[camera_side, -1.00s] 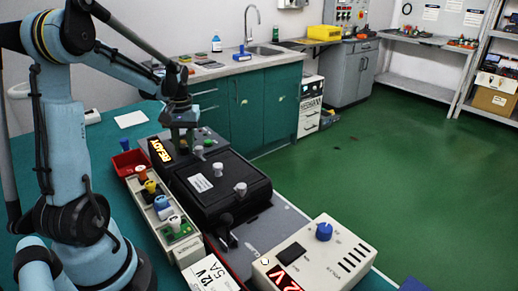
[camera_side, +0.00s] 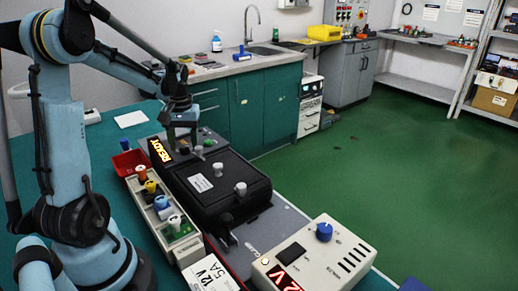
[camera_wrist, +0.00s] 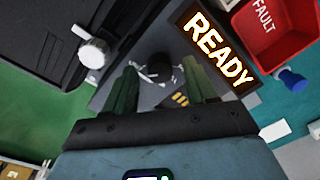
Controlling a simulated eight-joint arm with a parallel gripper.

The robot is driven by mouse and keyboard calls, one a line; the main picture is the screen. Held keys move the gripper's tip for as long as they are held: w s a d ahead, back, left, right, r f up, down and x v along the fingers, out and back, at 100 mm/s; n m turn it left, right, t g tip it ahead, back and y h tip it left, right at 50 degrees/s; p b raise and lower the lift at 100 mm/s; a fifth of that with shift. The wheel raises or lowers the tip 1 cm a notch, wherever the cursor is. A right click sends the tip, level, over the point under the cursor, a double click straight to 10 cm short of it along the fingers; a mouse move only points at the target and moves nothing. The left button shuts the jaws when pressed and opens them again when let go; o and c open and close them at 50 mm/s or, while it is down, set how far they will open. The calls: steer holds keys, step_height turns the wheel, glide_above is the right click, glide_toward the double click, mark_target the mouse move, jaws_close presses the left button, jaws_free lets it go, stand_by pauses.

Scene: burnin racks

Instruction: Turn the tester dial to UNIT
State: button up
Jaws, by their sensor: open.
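The tester dial is a small dark knob (camera_wrist: 160,68) with white marks around it on a grey panel in the wrist view. My gripper (camera_wrist: 161,80) is open, with one green finger on each side of the dial. I cannot tell whether either finger touches it. The dial's labels are too blurred to read, so its setting is unclear. A lit READY display (camera_wrist: 215,50) sits to the right of the dial. In the side view, my gripper (camera_side: 182,136) is low over the far end of the tester, beside the READY display (camera_side: 160,150), and the dial is hard to make out.
A black lidded box (camera_side: 215,185) with pale knobs stands close in front of the dial; one knob (camera_wrist: 93,52) is near my left finger. A red FAULT bin (camera_wrist: 270,30) is beyond the display. A tray of coloured parts (camera_side: 155,190) and a beige power supply (camera_side: 345,262) are nearer.

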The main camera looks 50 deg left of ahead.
mark_target(186, 146)
step_height(186, 146, up, 12)
steer(key=shift+w+d, duration=0.2)
stand_by(0.4)
